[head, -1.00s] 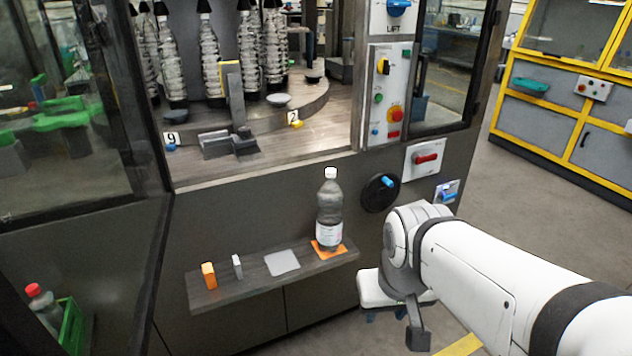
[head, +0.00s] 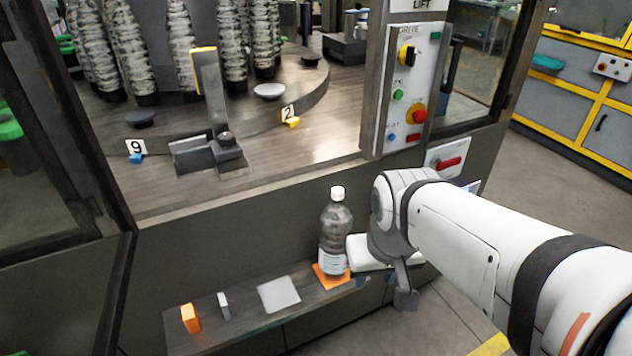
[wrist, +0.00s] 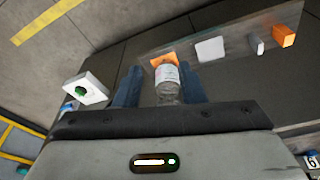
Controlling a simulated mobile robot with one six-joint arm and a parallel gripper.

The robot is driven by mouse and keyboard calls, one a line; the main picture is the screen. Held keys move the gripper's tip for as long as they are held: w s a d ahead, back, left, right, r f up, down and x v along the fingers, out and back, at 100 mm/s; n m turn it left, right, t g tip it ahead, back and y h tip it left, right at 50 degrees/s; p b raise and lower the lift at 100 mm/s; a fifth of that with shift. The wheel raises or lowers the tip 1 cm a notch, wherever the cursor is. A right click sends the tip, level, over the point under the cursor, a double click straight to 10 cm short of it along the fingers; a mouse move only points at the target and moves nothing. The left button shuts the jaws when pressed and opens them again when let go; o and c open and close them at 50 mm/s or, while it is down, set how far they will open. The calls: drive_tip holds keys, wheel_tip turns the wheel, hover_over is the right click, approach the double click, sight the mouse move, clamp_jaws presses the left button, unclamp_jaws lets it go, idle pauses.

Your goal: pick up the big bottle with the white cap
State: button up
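The big bottle (head: 336,235) is clear and dark-looking, with a white cap (head: 338,193) and a pale label. It stands upright on an orange square (head: 322,278) on the narrow shelf. I cannot tell whether a finger touches the bottle.
The shelf (head: 245,318) also bears a grey square (head: 279,294), a small grey block (head: 223,305) and an orange block (head: 190,318). The machine's front wall rises behind the shelf. A red-handled switch (head: 448,163) is on the wall to the right. Floor is open at right.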

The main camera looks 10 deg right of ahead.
drive_tip(key=shift+o, duration=0.4)
drive_tip(key=shift+o, duration=0.7)
drive_tip(key=shift+w+r, duration=0.15)
drive_tip(key=shift+w, duration=0.1)
drive_tip(key=shift+o, duration=0.9)
drive_tip(key=w+a+r+p, duration=0.1)
drive_tip(key=w+r+p, duration=0.1)
drive_tip(key=w, duration=0.5)
drive_tip(key=shift+w+n+t, duration=0.3)
drive_tip(key=shift+w, duration=0.05)
drive_tip(key=t+p, duration=0.2)
drive_tip(key=p, duration=0.2)
hover_over(338, 191)
drive_tip(key=s, duration=0.3)
drive_tip(key=f, duration=0.2)
drive_tip(key=w+f, duration=0.1)
drive_tip(key=f, duration=0.1)
drive_tip(key=shift+w+d+n+y, duration=0.2)
drive_tip(key=shift+w+n+y, duration=0.1)
drive_tip(key=shift+n, duration=0.1)
drive_tip(key=shift+p+x, duration=0.4)
drive_tip(key=shift+x, duration=1.9)
